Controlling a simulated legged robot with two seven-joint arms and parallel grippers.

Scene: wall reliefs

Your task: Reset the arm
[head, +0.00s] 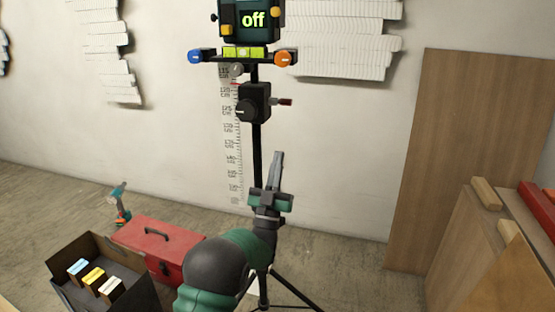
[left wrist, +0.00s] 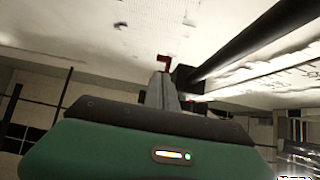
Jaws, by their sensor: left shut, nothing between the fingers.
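My left arm rises from the bottom middle of the head view. Its gripper (head: 278,158) points up, with the fingers together and nothing between them. It shows in front of or beside the black pole of a tripod device (head: 254,105). The device has a screen (head: 252,20) reading "off", with a blue knob (head: 195,57) and an orange knob (head: 285,59) below it. In the left wrist view the shut fingers (left wrist: 160,88) point up near a red handle (left wrist: 163,62) and the dark pole (left wrist: 250,45). My right gripper is in neither view.
A red toolbox (head: 150,247), a drill (head: 121,205) and a dark open box (head: 62,270) with small coloured-top blocks stand at the lower left. Wooden boards (head: 440,150) lean at the right. White reliefs (head: 345,40) hang on the wall. Tripod legs (head: 290,290) spread beside my arm.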

